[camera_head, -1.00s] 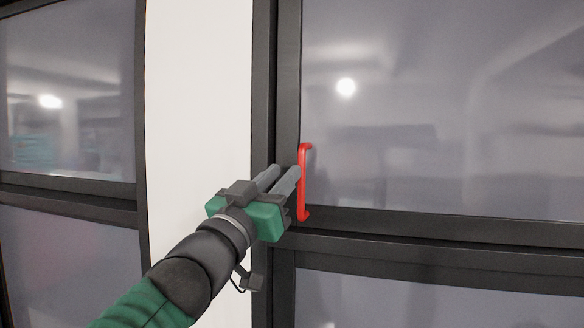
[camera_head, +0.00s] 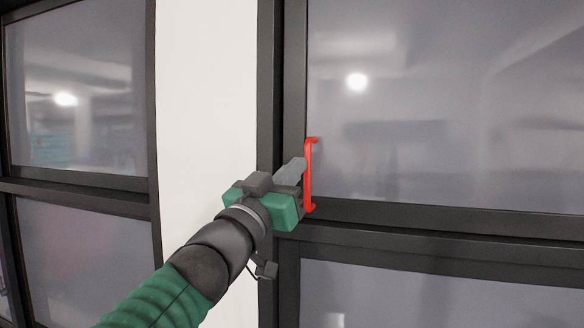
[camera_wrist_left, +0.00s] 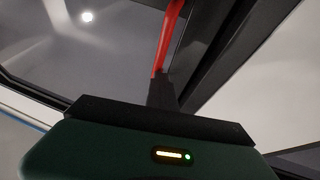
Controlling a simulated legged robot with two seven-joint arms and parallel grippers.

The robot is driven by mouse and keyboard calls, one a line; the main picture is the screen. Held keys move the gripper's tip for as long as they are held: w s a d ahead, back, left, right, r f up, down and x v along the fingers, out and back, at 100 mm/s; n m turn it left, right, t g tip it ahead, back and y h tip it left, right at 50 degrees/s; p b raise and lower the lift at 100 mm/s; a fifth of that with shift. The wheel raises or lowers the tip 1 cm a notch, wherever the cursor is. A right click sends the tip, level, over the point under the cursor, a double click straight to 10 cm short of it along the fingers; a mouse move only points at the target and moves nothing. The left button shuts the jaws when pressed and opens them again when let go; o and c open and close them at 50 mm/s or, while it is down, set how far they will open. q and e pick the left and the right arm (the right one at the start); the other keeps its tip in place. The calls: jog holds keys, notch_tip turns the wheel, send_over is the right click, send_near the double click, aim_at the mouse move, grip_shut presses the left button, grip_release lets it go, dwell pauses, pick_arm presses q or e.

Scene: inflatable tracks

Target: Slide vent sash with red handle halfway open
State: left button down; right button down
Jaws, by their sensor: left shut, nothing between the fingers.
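The vent sash (camera_head: 430,110) is a dark-framed glass pane at the upper right of the head view. Its red handle (camera_head: 309,175) is an upright bar near the sash's left edge. My left gripper (camera_head: 298,170) is shut with nothing between its fingers. Its fingertips are just left of the red handle, against or close to the dark frame; I cannot tell whether they touch. In the left wrist view the red handle (camera_wrist_left: 168,38) runs up from just beyond the finger (camera_wrist_left: 162,92). My right gripper is not in view.
A white wall strip (camera_head: 207,120) stands left of the sash frame. Another dark-framed window (camera_head: 75,95) is at the far left. A dark crossbar (camera_head: 430,235) runs below the sash, with a lower pane (camera_head: 420,295) under it.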

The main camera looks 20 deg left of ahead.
pick_arm(q)
jog(key=shift+a+r, duration=0.2)
jog(key=shift+a, duration=0.1)
jog(key=c, duration=2.2)
grip_release()
jog(key=shift+w+d, duration=0.1)
jog(key=shift+d, duration=0.1)
jog(key=c, duration=1.7)
grip_release()
jog(key=shift+w+a+f, duration=0.1)
jog(key=shift+w, duration=0.05)
jog(key=shift+d, duration=0.3)
jog(key=shift+w+a+f, duration=0.1)
